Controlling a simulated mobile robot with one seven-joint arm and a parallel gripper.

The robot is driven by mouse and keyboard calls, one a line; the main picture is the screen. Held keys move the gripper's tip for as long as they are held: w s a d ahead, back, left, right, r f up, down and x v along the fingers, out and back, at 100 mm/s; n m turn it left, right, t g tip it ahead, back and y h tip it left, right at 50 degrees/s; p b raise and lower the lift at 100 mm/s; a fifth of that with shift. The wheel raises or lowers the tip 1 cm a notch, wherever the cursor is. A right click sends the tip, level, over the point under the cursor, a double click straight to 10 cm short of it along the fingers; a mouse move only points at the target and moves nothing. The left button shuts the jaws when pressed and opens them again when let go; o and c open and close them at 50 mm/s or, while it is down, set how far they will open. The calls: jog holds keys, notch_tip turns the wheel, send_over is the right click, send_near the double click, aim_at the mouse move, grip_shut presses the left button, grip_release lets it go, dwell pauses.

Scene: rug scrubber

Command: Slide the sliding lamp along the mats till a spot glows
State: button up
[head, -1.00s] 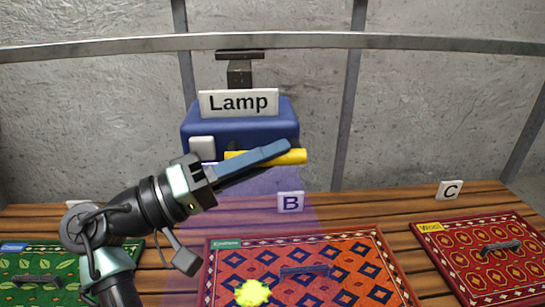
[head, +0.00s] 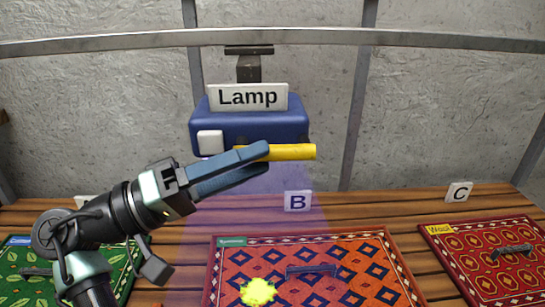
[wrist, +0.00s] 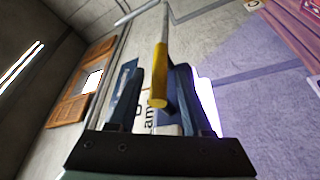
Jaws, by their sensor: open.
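The blue sliding lamp (head: 252,130), with a white "Lamp" sign (head: 248,97), hangs from the metal rail (head: 300,38) above mat B. Its yellow handle (head: 292,152) sticks out at the front, and its violet beam falls on the orange and red mat (head: 350,268). A yellow-green spot (head: 257,292) glows on that mat's left part. My gripper (head: 267,158) is open at the handle's left end. In the wrist view the yellow handle (wrist: 159,80) lies between the open fingers (wrist: 153,80); I cannot tell whether they touch it.
A green mat (head: 18,285) lies at the left and a red "Wool" mat (head: 490,262) at the right by sign C (head: 459,192). Each mat carries a dark handle. The mats lie on a plank table (head: 370,215) before a concrete wall.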

jog(key=b+v, duration=0.1)
jog(key=v, duration=0.7)
jog(key=shift+s+a, duration=0.15)
jog(key=shift+a, duration=0.25)
